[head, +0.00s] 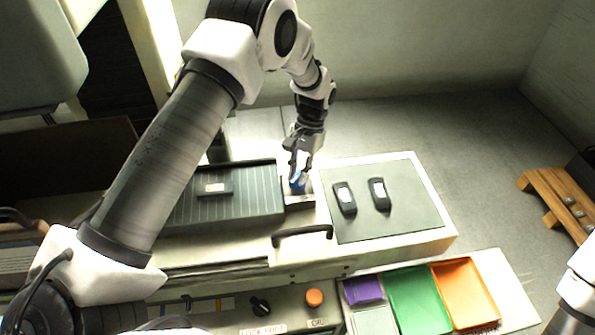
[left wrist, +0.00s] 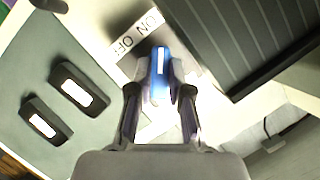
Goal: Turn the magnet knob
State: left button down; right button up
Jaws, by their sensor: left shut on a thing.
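The magnet knob (left wrist: 160,75) is blue with a white mark and stands beside a plate labelled ON and OFF (left wrist: 137,35) in the left wrist view. In the head view the blue knob (head: 297,181) shows just under my left fingertips, next to the dark ribbed magnet plate (head: 255,211). My left gripper (head: 300,168) reaches down from above and is shut on the knob; in the left wrist view its fingers (left wrist: 160,95) sit on both sides of it. The white mark lies nearly upright in that view. My right gripper is not in view.
Two dark blocks with white labels (head: 344,198) (head: 380,194) lie on the grey mat (head: 415,220) right of the knob. A black handle (head: 302,234) is in front. Purple (head: 363,289), green (head: 412,290) and orange (head: 466,283) trays stand nearer. A wooden pallet (head: 560,200) is at right.

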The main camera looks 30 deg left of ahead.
pick_arm(q)
jog(key=shift+f+m, duration=0.1)
jog(key=shift+m, duration=0.5)
jog(key=c, duration=1.1)
grip_release()
jog(key=shift+d, duration=0.1)
jog(key=shift+w+y, duration=0.2)
jog(key=shift+y, duration=0.1)
jog(key=v, duration=1.2)
